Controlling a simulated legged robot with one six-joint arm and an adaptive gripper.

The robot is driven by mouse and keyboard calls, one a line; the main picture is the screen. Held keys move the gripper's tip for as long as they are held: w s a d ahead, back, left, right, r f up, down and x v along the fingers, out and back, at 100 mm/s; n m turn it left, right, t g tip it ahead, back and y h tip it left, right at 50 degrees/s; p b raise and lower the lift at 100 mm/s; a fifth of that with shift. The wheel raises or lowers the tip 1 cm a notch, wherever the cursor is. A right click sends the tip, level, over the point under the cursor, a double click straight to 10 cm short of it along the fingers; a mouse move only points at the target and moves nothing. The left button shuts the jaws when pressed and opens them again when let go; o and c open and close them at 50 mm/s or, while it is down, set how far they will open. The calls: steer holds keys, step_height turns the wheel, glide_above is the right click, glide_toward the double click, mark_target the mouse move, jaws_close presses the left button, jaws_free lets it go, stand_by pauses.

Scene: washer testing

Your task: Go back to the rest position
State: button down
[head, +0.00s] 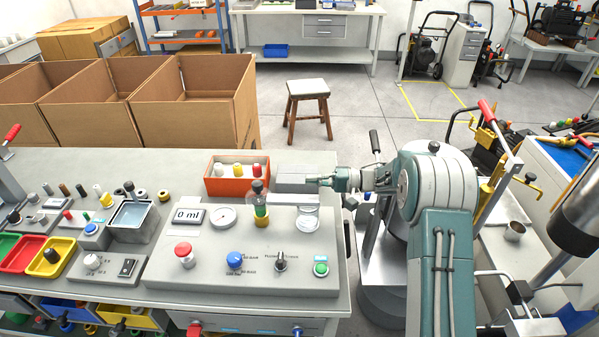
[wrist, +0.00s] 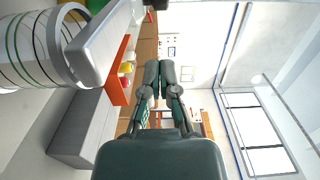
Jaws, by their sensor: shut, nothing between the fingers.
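My gripper (head: 316,181) reaches in from the right in the head view, above the right part of the grey test panel (head: 165,262). Its fingers are level and point left. In the wrist view my gripper (wrist: 158,72) shows its two dark fingers closed together with nothing between them. My gripper appears apart from both.
An orange bin (head: 237,188) with white, yellow and red pieces stands behind the panel. Large cardboard boxes (head: 190,118) stand at the back left. A stool (head: 308,90) stands on open floor. A bench with a metal cup (head: 514,231) is at the right.

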steer(key=w+d+r+t+h, duration=0.2)
steer(key=r+t+h, duration=0.1)
steer(key=r+t, duration=0.25)
steer(key=w+d+r+m+t+h, duration=0.1)
steer(key=d+r+t+h, duration=0.1)
steer(key=r+t, duration=0.3)
steer(key=w+d+r+t+h, duration=0.1)
steer(key=w+r+t+h, duration=0.15)
steer(key=r, duration=0.45)
steer(key=s+d+r+m+t+h, duration=0.2)
steer(key=s+d+r+h, duration=0.25)
steer(key=d+h, duration=0.2)
steer(key=s+d+f+g+h, duration=0.1)
steer(key=s+d+g+h, duration=0.15)
steer(key=s, duration=0.55)
steer(key=s+d+g+h, duration=0.1)
steer(key=s+d+h, duration=0.2)
steer(key=s, duration=0.6)
steer(key=s+a+f+n+g, duration=0.1)
steer(key=s+f, duration=0.3)
steer(key=s, duration=0.5)
steer(key=s+a+f+n+g+y, duration=0.1)
steer(key=s+f+g, duration=0.3)
steer(key=s, duration=0.6)
steer(key=shift+a+n, duration=0.4)
steer(key=shift+a, duration=0.05)
steer(key=shift+g+y, duration=0.25)
